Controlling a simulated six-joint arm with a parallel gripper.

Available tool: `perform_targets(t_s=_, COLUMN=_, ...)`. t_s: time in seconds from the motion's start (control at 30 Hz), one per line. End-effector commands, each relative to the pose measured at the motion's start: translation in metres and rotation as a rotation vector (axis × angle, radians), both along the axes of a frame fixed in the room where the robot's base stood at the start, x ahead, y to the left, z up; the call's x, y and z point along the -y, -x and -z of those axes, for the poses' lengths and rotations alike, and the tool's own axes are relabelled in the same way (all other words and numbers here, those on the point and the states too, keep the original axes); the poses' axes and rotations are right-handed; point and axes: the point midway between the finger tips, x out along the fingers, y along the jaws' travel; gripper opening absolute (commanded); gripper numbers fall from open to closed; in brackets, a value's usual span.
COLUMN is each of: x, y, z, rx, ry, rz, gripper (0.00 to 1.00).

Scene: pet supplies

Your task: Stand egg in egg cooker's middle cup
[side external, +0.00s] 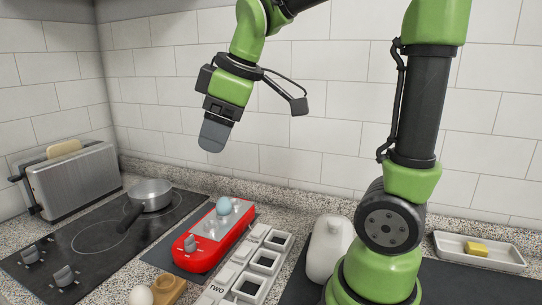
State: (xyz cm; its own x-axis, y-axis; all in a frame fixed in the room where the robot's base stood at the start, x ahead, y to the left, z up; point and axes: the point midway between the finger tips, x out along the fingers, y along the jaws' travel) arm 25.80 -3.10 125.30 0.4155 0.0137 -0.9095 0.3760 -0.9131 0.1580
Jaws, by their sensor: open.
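A light blue egg (223,205) stands upright on the silver top plate of the red egg cooker (191,253). It sits around the middle to far part of the plate; I cannot tell exactly which cup it is in, as its base is hidden. My gripper (213,140) points down above the egg, clearly apart from it. It is open and empty, seen side-on so that its fingers overlap. A second, pale egg (140,296) shows at the bottom edge, beside a small wooden holder (168,290).
A white compartment tray (249,285) stands right of the cooker, with a white jar (328,248) beyond it. A saucepan (151,194) sits on the black hob (95,237), near a toaster (75,185). A butter dish (505,259) is far right. Tiled walls close the back.

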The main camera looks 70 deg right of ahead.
Motion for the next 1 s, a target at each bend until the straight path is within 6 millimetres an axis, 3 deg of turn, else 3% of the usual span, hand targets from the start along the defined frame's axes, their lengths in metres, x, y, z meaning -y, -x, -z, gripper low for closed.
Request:
perform_targets(t_s=0.1, x=-0.028, y=0.046, z=-0.007, rx=0.074, ry=-0.174, rz=0.228, gripper=0.68)
perform_targets(t_s=0.2, x=-0.043, y=0.076, z=-0.002, rx=0.105, ry=-0.318, rz=0.397, gripper=0.68)
perform_targets(t_s=0.33, x=-0.054, y=0.102, z=0.006, rx=0.119, ry=-0.460, rz=0.550, gripper=0.68)
perform_targets(t_s=0.5, x=-0.058, y=0.114, z=0.012, rx=0.120, ry=-0.538, rz=0.634, gripper=0.68)
perform_targets(t_s=1.0, x=-0.058, y=0.114, z=0.013, rx=0.119, ry=-0.542, rz=0.640, gripper=0.68)
